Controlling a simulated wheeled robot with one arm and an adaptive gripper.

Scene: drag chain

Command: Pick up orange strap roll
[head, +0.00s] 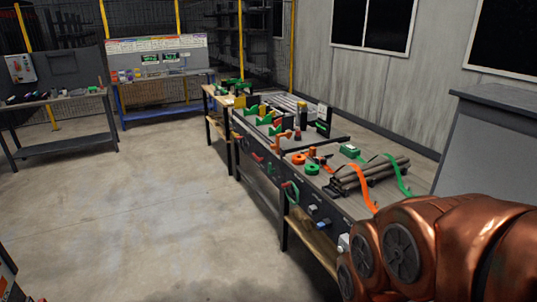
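A small orange roll (299,158) lies on the long workbench (345,210), near its front edge. Another orange piece (313,152) is just right of it, and a green roll (312,169) is just in front of it. The orange pieces are too small to tell exactly which is the strap roll. A loose orange strap (364,188) and a green strap (398,176) run over a bundle of grey pipes (370,174). My copper-coloured arm fills the lower right. My gripper is out of view.
Green and orange fixtures (270,122) crowd the bench's far part. A grey panel (490,150) stands at right. Other benches (165,110) line the back. The floor (150,220) left of the workbench is clear.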

